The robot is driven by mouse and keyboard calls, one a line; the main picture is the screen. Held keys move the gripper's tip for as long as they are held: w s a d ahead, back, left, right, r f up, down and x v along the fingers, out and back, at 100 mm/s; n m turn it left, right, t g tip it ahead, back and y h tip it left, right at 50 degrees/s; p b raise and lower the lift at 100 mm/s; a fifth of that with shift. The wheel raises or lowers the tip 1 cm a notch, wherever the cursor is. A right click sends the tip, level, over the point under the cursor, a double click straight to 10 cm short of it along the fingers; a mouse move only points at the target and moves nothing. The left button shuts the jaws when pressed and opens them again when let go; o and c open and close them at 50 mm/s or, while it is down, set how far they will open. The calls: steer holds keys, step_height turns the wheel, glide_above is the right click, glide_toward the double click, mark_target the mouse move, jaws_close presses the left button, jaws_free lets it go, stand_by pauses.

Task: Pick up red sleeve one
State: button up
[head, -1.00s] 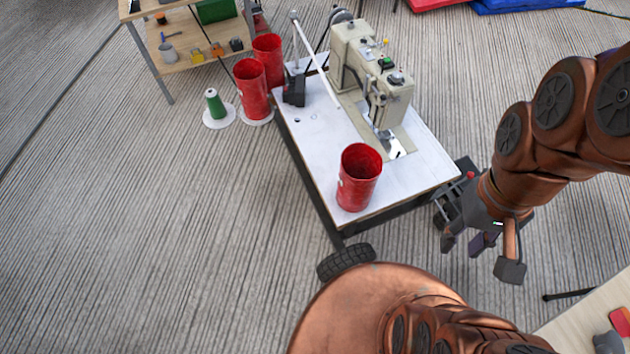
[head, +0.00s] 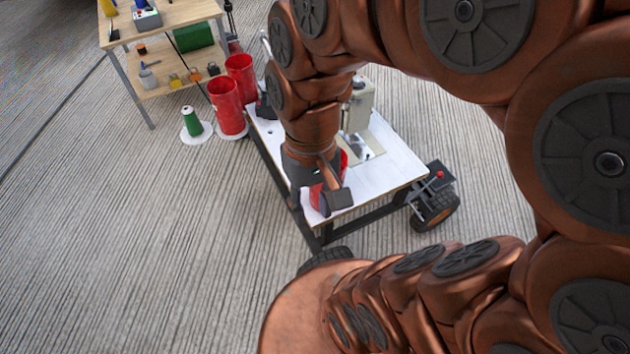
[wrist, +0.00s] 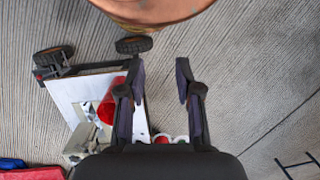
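A red sleeve (head: 316,197), an open-topped cylinder, stands upright on the white top of the wheeled cart (head: 385,180). My gripper (head: 318,206) hides much of it in the head view. In the wrist view the sleeve (wrist: 107,110) lies left of my gripper (wrist: 161,78), partly behind its left finger. The two fingers are wide apart with nothing between them but floor further down. Two more red sleeves (head: 226,106) (head: 240,76) stand beyond the cart's far left corner. I cannot tell which sleeve is number one.
A green spool (head: 191,121) stands on a white disc on the floor. A wooden shelf table (head: 170,22) with tools is at the far left.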

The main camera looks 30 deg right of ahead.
steer(key=w+f+m+y+b, duration=0.3)
steer(key=w+b, duration=0.1)
steer(key=w, duration=0.3)
steer(key=w+f+m+y+b, duration=0.2)
steer(key=w+m+b, duration=0.1)
steer(key=w+b, duration=0.3)
steer(key=w+d+f+m+t+y+b, duration=0.2)
steer(key=w+d+f+m+y+b, duration=0.3)
steer(key=w+d, duration=0.45)
steer(key=w+d+f+m+t+b, duration=0.25)
steer(key=d+f+m+b, duration=0.35)
steer(key=d+f, duration=0.5)
steer(key=w+d+f+m+t+b, duration=0.2)
steer(key=d+f+m+t+b, duration=0.3)
steer(key=d, duration=1)
steer(key=shift+g+y, duration=0.3)
steer(key=shift+g, duration=0.05)
steer(key=shift+f+b+x, duration=0.2)
steer(key=shift+b+x, duration=1.15)
steer(key=shift+x, duration=1.85)
steer(key=shift+f+b+x, duration=0.2)
steer(key=shift+b+x, duration=1.15)
steer(key=shift+x, duration=1.85)
steer(key=shift+s+d, duration=0.15)
steer(key=shift+s, duration=0.05)
steer(key=shift+c, duration=0.2)
